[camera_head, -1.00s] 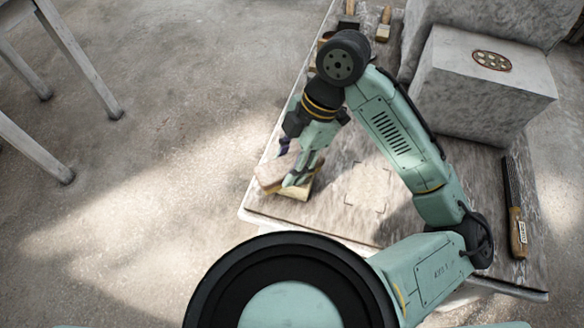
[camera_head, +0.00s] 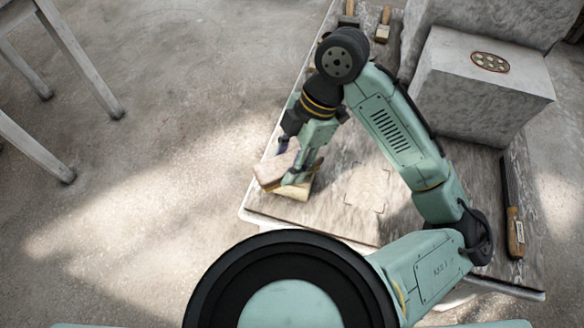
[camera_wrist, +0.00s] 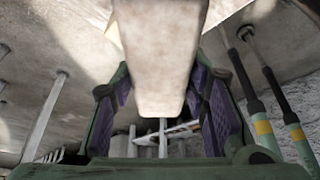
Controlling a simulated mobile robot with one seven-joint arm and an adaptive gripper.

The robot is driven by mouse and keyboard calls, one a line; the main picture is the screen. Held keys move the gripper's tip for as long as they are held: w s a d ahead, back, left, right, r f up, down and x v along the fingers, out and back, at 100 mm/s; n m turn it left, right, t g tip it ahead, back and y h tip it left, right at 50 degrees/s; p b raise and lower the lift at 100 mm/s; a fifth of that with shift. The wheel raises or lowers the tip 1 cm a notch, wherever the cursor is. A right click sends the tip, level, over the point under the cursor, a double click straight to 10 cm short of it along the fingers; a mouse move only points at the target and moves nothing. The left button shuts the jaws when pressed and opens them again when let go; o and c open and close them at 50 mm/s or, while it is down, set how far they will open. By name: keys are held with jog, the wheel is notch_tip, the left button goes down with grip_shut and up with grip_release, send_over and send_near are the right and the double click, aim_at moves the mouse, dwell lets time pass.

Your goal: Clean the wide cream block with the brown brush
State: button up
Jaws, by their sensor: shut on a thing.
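My gripper (camera_head: 298,170) points down over the near left corner of the worktable (camera_head: 265,217). It is shut on a pale tan-brown piece that looks like the brown brush (camera_head: 268,174). In the wrist view the brush (camera_wrist: 160,60) is a smooth pale piece with a rounded end between the purple finger pads of my gripper (camera_wrist: 165,100). A yellowish cream block (camera_head: 297,192) shows under and right of the brush, close to it. The fingers hide part of both, and I cannot tell whether brush and block touch.
A large grey stone block (camera_head: 480,95) stands at the back right. A dark tool with a wooden handle (camera_head: 516,232) lies along the right edge. Brushes (camera_head: 384,25) lie at the far end. A faint bracket-marked square (camera_head: 367,187) on the tabletop is clear.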

jog(key=shift+d+r, duration=0.1)
jog(key=shift+d, duration=0.1)
jog(key=shift+s+d+b, duration=0.15)
jog(key=shift+d+b, duration=0.05)
jog(key=shift+d, duration=0.35)
jog(key=shift+s+d+b, duration=0.15)
jog(key=shift+d, duration=0.35)
jog(key=shift+f+b, duration=0.6)
jog(key=shift+f, duration=0.2)
jog(key=shift+r, duration=0.1)
jog(key=shift+w+d, duration=0.25)
jog(key=shift+d, duration=0.25)
jog(key=shift+w+d, duration=0.25)
jog(key=shift+d, duration=0.25)
jog(key=shift+a, duration=0.1)
jog(key=shift+s+a, duration=0.35)
jog(key=shift+a, duration=0.3)
jog(key=shift+s+a, duration=0.3)
jog(key=shift+a, duration=0.3)
jog(key=shift+s+a, duration=0.35)
jog(key=shift+a, duration=0.3)
jog(key=shift+d, duration=0.1)
